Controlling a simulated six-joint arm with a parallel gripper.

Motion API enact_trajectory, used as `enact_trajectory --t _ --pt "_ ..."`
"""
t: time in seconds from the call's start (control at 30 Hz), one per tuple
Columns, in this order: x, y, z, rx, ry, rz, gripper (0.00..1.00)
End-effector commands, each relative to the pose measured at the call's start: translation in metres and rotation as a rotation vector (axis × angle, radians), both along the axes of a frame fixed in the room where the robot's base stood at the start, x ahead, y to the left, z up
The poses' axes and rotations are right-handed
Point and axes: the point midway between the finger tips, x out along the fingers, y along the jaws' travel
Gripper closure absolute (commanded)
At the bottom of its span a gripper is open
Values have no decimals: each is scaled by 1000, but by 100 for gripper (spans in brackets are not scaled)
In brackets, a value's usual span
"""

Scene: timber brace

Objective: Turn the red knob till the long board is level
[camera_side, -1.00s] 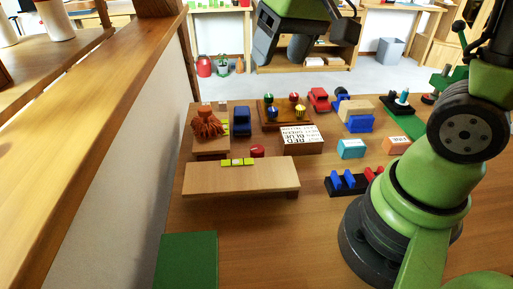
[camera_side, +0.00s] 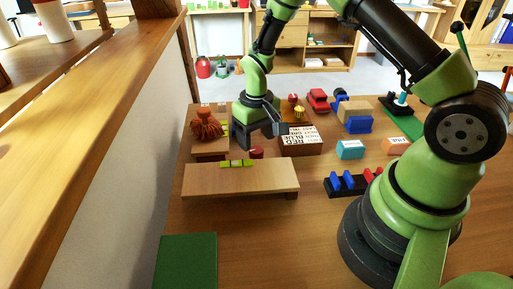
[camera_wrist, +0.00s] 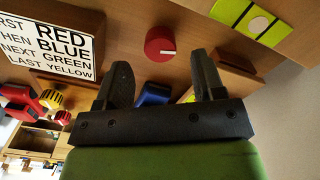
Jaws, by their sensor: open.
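The long board (camera_side: 240,180) lies across the front of the table in the side view, with a yellow-green level (camera_side: 237,163) at its back edge. Whether it is level I cannot tell. The red knob (camera_side: 257,152) is just behind the board. In the wrist view the knob (camera_wrist: 160,44) shows a white mark pointing right, and the level (camera_wrist: 257,20) is at the upper right. My gripper (camera_side: 261,140) is just above and behind the knob, apart from it. In the wrist view its two jaws (camera_wrist: 162,75) are spread and empty.
A sign block (camera_side: 302,140) with colour words stands right of the knob. A green mat (camera_side: 187,260) lies front left.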

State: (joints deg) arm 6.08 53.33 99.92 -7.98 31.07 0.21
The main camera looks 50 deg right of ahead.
Motion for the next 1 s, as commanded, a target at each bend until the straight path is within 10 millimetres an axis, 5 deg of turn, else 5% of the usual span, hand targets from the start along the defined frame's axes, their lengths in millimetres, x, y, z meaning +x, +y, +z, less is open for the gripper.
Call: enact_trajectory --t 0.23,0.6,0.8,1.0 --pt "0 0 -34 -1 1 0 37" --pt "0 0 -40 0 -2 0 37" --pt "0 0 -39 0 -2 0 83" --pt "0 0 -39 0 -1 38 87"
